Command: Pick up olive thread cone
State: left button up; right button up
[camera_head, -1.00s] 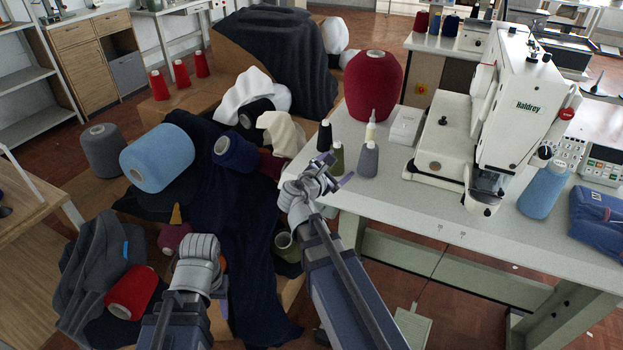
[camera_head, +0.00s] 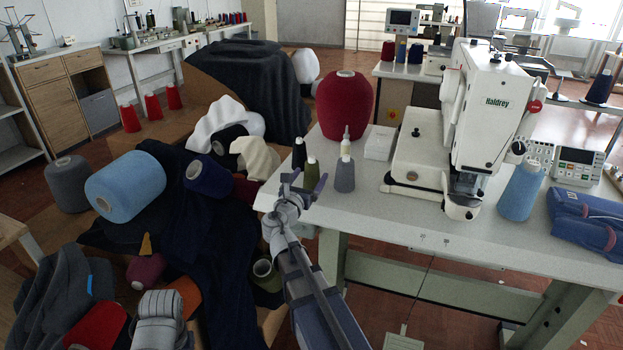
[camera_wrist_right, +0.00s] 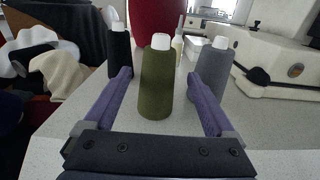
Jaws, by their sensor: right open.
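The olive thread cone (camera_head: 311,174) stands upright on the white sewing table, between a black cone (camera_head: 299,154) and a grey cone (camera_head: 344,174). In the right wrist view the olive cone (camera_wrist_right: 157,80), with a white top, stands between the two fingers. My right gripper (camera_head: 302,186) is open and empty at the table's left front corner, with its fingers pointing at the cone. The fingers do not appear to touch it.
The grey cone (camera_wrist_right: 214,75) is close beside the right finger, and the black cone (camera_wrist_right: 120,48) stands by the left finger. A large red cone (camera_head: 344,104) and a white buttonhole machine (camera_head: 490,120) stand behind and right. Cloth and cones are heaped at left.

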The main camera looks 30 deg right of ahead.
aim_at(315, 167)
jog(key=shift+x, duration=3.15)
jog(key=shift+w+a, duration=0.1)
jog(key=shift+c, duration=0.2)
grip_shut()
notch_tip(315, 167, up, 25)
jog(key=p, duration=2.5)
jog(key=shift+r, duration=0.2)
